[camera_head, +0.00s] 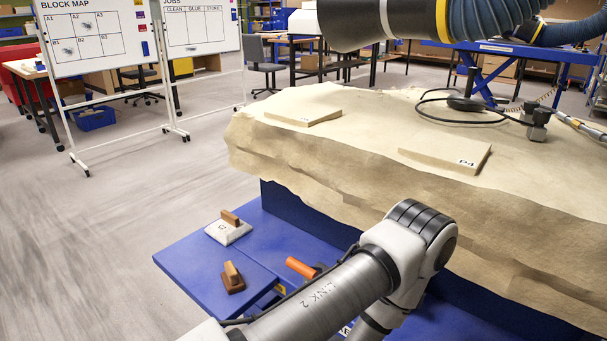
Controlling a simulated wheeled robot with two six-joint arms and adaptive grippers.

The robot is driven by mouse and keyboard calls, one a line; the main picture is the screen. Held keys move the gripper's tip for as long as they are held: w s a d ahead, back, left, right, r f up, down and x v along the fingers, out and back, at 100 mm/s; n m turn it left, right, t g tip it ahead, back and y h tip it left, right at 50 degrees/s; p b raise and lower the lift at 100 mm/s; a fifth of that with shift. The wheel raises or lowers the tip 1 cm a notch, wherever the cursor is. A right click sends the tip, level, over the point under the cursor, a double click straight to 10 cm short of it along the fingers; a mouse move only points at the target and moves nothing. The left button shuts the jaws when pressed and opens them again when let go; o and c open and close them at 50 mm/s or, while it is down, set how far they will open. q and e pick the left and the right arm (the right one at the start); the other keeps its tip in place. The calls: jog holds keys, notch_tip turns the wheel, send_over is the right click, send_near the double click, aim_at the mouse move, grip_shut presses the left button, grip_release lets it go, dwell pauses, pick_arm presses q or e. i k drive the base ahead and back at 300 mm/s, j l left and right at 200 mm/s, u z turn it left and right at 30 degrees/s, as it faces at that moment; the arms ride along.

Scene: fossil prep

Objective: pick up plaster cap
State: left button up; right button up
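No label reads "plaster cap", so I cannot tell for certain which thing it is. A pale, flat block with a wooden handle and a dark letter (229,228) sits on the blue side shelf. Two flat beige slabs lie on top of the large beige rock block (330,165): one at the back left (304,117) and one marked P4 (445,153) to the right. One of my arms reaches up from the bottom edge and bends in front of the rock. Neither gripper shows in this view.
The blue shelf (190,268) also holds a brown wooden-handled block (232,278) and an orange-handled tool (301,268). A dark cable and a small tool (536,122) lie on the rock. A wide hose nozzle (350,22) hangs above. The floor at left is clear.

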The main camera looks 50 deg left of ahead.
aim_at(226, 230)
jog(key=u, duration=2.25)
jog(key=i+j+z, duration=0.3)
jog(key=j, duration=0.7)
jog(key=j+z, duration=0.3)
jog(key=j, duration=0.75)
